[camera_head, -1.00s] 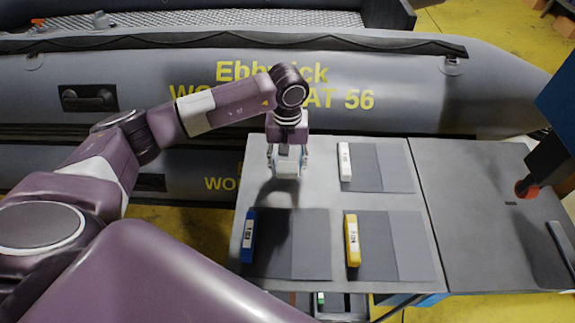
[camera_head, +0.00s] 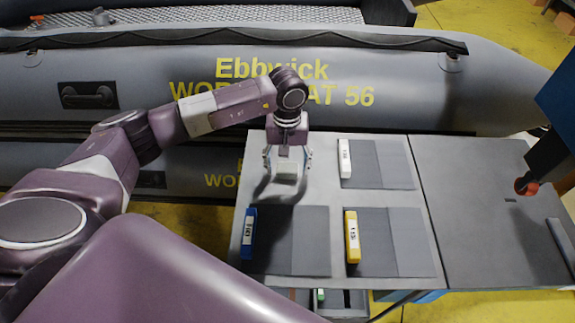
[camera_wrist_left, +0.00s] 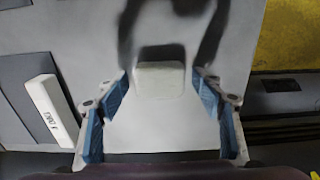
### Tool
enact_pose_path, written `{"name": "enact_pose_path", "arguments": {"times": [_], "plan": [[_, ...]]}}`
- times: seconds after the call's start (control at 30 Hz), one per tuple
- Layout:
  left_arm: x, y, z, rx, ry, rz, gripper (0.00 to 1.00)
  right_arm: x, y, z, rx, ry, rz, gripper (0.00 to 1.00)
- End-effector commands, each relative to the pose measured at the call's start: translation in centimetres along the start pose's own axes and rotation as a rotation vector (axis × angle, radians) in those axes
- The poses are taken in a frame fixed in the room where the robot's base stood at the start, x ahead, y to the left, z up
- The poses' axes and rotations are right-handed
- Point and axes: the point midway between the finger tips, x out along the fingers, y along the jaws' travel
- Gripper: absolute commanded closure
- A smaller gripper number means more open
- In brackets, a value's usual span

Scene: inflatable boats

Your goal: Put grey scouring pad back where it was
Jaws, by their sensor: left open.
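The grey scouring pad (camera_head: 286,171) is a small pale grey block at the back left of the grey table. It looks to rest on the bare tabletop. It also shows in the left wrist view (camera_wrist_left: 160,80), with a dark shadow beside its far edge. My left gripper (camera_head: 287,162) points down over the pad and is open. In the left wrist view its blue-lined fingers (camera_wrist_left: 160,88) stand to either side of the pad, with a visible gap on each side. My right gripper is not in view.
The grey table (camera_head: 330,200) carries dark mats with a white block (camera_head: 345,159), a blue block (camera_head: 248,234) and a yellow block (camera_head: 352,237). The white block is nearest the pad. A grey inflatable boat (camera_head: 420,90) lies behind the table. A darker panel (camera_head: 480,220) adjoins at right.

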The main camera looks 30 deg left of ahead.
Motion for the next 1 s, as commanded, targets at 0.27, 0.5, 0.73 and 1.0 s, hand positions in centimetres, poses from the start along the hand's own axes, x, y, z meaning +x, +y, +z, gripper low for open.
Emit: {"name": "enact_pose_path", "arguments": {"times": [0.27, 0.5, 0.73, 1.0], "plan": [[-3.3, 0.1, -0.2, 0.000, 0.007, 0.004, 0.39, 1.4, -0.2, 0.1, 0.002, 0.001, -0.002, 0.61], [-8.6, 0.1, -0.2, 0.001, 0.006, 0.003, 0.39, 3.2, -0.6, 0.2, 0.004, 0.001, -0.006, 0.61], [-11.7, 0.1, -0.1, -0.001, 0.002, 0.002, 0.39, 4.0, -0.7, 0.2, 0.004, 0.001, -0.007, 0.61], [-12.3, 0.0, 0.0, 0.000, 0.000, 0.000, 0.39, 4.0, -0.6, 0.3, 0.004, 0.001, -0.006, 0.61]]}}
